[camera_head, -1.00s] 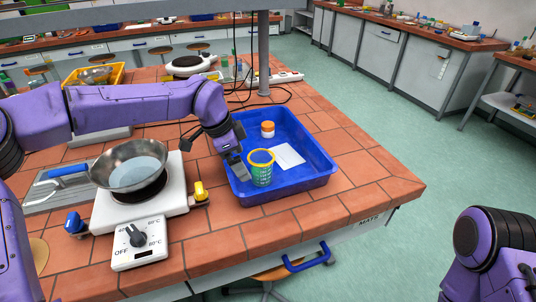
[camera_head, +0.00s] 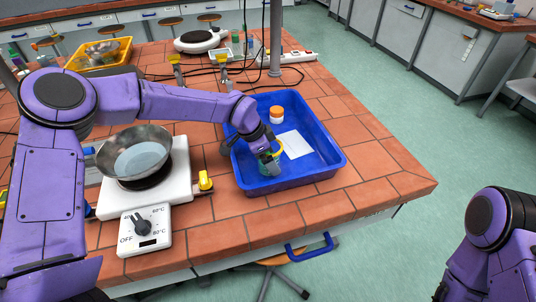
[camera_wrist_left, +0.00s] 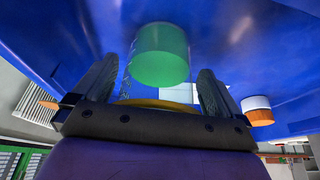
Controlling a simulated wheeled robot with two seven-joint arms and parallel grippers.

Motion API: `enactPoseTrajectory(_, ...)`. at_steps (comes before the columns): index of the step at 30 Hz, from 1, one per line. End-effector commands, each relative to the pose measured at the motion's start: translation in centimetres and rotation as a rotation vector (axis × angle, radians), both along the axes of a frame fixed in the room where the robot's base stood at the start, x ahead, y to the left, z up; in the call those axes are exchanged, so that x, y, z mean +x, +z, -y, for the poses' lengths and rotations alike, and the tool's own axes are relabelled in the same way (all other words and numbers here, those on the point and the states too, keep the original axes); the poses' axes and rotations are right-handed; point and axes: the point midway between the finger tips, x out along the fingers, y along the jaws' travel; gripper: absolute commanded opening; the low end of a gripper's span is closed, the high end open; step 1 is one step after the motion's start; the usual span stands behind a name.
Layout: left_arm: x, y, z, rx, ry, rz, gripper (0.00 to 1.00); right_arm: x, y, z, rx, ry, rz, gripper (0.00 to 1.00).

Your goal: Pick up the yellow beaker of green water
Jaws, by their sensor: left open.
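The yellow-rimmed beaker of green water (camera_head: 268,170) stands in the blue tray (camera_head: 322,178), largely hidden by my left gripper in the head view. My left gripper (camera_head: 266,157) is over the beaker at its rim. In the left wrist view my left gripper (camera_wrist_left: 155,85) is open, one finger on each side of the beaker. The green water (camera_wrist_left: 160,55) shows between and beyond the fingertips, with a gap visible on both sides. The yellow rim (camera_wrist_left: 160,103) is close to the palm. My right gripper is out of view; only part of that arm shows.
An orange-capped white jar (camera_head: 277,115) and a white sheet (camera_head: 295,145) are in the tray. A metal bowl (camera_head: 138,150) sits on the white hot plate (camera_head: 180,198) to the left. Cables and a stand post are behind the tray.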

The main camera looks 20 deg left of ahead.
Motion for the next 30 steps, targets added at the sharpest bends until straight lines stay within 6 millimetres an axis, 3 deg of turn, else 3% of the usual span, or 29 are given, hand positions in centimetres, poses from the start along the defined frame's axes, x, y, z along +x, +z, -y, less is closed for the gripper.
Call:
enactPoseTrajectory(3, 0.0, 0.0, 0.0, -0.001, -0.001, 0.001, 0.99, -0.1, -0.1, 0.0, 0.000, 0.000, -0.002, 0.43)
enactPoseTrajectory(5, 0.0, 0.0, 0.1, -0.001, -0.001, 0.001, 0.83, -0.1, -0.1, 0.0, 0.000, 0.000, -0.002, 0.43)
enactPoseTrajectory(8, 0.0, 0.0, 0.1, 0.000, -0.002, 0.000, 0.50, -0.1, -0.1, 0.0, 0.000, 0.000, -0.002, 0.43)
enactPoseTrajectory(9, 0.0, 0.0, 0.1, 0.000, -0.002, 0.000, 0.49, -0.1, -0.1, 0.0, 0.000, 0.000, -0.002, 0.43)
enactPoseTrajectory(20, 0.1, 0.9, 0.1, -0.001, -0.001, 0.003, 0.48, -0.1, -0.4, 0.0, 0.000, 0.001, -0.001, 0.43)
enactPoseTrajectory(24, 0.0, 3.3, 0.0, -0.002, -0.001, 0.006, 0.48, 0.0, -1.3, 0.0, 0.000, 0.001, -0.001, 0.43)
enactPoseTrajectory(30, -4.7, 8.6, -0.6, -0.005, -0.002, 0.011, 0.48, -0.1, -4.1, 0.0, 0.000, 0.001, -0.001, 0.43)
